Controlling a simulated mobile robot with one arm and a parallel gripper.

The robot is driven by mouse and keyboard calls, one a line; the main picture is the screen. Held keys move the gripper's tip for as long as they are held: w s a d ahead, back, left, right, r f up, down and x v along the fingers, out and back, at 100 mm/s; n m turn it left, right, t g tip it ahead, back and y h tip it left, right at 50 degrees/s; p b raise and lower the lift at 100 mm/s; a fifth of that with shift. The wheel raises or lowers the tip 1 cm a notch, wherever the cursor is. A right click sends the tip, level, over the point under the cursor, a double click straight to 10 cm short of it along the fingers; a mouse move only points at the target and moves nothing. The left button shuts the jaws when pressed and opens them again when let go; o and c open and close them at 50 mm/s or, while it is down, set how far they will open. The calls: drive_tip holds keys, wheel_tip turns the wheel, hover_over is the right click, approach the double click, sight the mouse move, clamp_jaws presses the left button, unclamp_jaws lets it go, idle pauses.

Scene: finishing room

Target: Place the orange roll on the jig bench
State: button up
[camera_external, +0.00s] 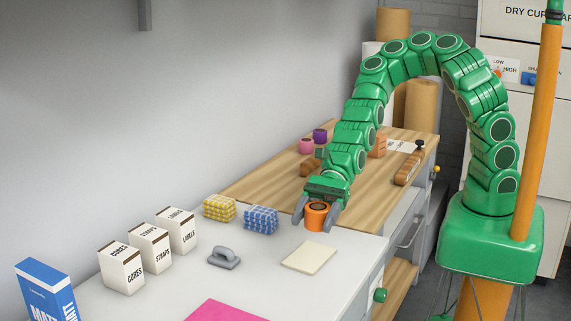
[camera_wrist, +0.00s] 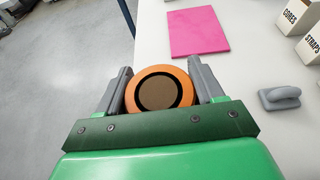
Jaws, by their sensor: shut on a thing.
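The orange roll (camera_external: 317,217) is a short round roll with a brown core and dark inner ring. My gripper (camera_external: 315,212) is shut on it, one grey finger on each side. In the wrist view the roll (camera_wrist: 159,90) sits between the fingers of my gripper (camera_wrist: 159,72). Two worktops show: a white one (camera_external: 265,285) in front and a wooden one (camera_external: 270,185) behind. No label tells which is the jig bench. The roll appears near the far end of the white top; its height above the surface is hard to tell.
On the white top are a cream pad (camera_external: 309,257), grey handled tool (camera_external: 223,257), blue checked block (camera_external: 261,220), yellow checked block (camera_external: 219,208), several white cartons (camera_external: 149,247), blue box (camera_external: 47,290) and pink sheet (camera_external: 228,311). The wooden top holds a pink roll (camera_external: 306,146) and purple roll (camera_external: 320,135).

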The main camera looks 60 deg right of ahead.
wheel_tip(320, 180, up, 25)
drive_tip(key=w+d+r+m+t+h, duration=0.1)
drive_tip(key=w+d+m+t, duration=0.25)
drive_tip(key=w, duration=0.45)
drive_tip(key=w+d+r+m+t+h, duration=0.1)
drive_tip(key=w+d+r+m+t, duration=0.2)
drive_tip(key=w, duration=0.5)
drive_tip(key=w+d+r+m+t+h, duration=0.2)
drive_tip(key=w+d+m+t+h, duration=0.65)
drive_tip(key=w+d, duration=0.95)
drive_tip(key=d+f+m+g+h, duration=0.1)
drive_tip(key=d+m+g+h, duration=0.2)
drive_tip(key=d+m+h, duration=0.75)
drive_tip(key=d+f+m+g+h, duration=0.2)
drive_tip(key=d+m+g+h, duration=0.1)
drive_tip(key=d, duration=1.4)
drive_tip(key=s+d+f+m+g+h, duration=0.3)
drive_tip(key=s+d+m+g, duration=0.4)
drive_tip(key=d, duration=0.4)
drive_tip(key=n+t, duration=0.1)
hover_over(294, 162)
drive_tip(key=shift+w+d+f, duration=0.1)
drive_tip(key=shift+f, duration=8.75)
drive_tip(key=shift+w+d+f, duration=0.1)
drive_tip(key=shift+f, duration=8.75)
